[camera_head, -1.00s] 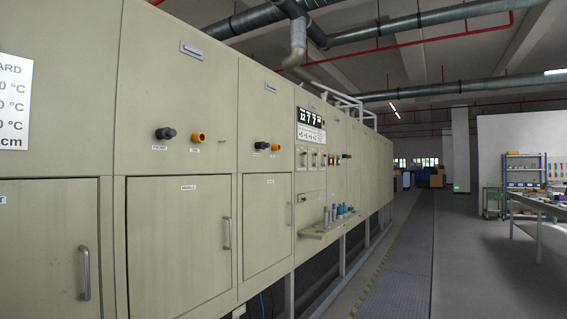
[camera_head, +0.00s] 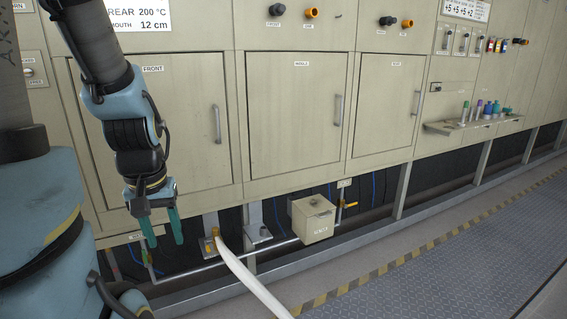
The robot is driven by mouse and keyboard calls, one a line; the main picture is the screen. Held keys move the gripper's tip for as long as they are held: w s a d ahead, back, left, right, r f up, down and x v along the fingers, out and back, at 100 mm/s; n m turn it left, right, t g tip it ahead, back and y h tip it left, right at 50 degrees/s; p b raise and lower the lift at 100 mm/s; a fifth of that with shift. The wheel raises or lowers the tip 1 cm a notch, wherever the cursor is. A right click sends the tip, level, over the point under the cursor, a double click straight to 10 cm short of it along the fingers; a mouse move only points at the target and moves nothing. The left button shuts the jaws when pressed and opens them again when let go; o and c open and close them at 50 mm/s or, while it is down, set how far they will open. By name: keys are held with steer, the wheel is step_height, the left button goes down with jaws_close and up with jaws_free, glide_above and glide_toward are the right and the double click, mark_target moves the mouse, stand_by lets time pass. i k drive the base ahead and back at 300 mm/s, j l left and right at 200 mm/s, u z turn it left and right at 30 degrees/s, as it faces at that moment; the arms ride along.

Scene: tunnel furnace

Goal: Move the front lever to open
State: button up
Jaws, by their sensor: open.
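My gripper (camera_head: 164,234) points down with its two green fingers apart, in front of the lower edge of the door labelled FRONT (camera_head: 165,135). Nothing shows between the fingers. Three small upright levers on slotted plates sit on the panel at the upper right: a left one (camera_head: 447,40), a middle one (camera_head: 463,43) and a right one (camera_head: 478,44). Their labels are too small to read, so I cannot tell which is the front lever or how each is set. My gripper is far to their left and below them.
A beige box (camera_head: 313,219) stands by a low pipe, with a yellow-handled valve (camera_head: 346,205) beside it. A white hose (camera_head: 250,280) runs to the floor. A small shelf (camera_head: 472,124) with coloured bottles juts out below the levers. The walkway (camera_head: 460,245) at right is clear.

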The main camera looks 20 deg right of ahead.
mark_target(447, 46)
steer(key=i+l+z, duration=0.15)
steer(key=l+z, duration=0.3)
steer(key=i+l+z, duration=0.2)
steer(key=z, duration=0.25)
steer(key=i+l+z, duration=0.3)
steer(key=z, duration=0.15)
steer(key=i+l+z, duration=0.2)
steer(key=z, duration=0.2)
steer(key=i+l+z, duration=0.15)
steer(key=i, duration=0.55)
steer(key=i+z, duration=0.1)
steer(key=i, duration=0.65)
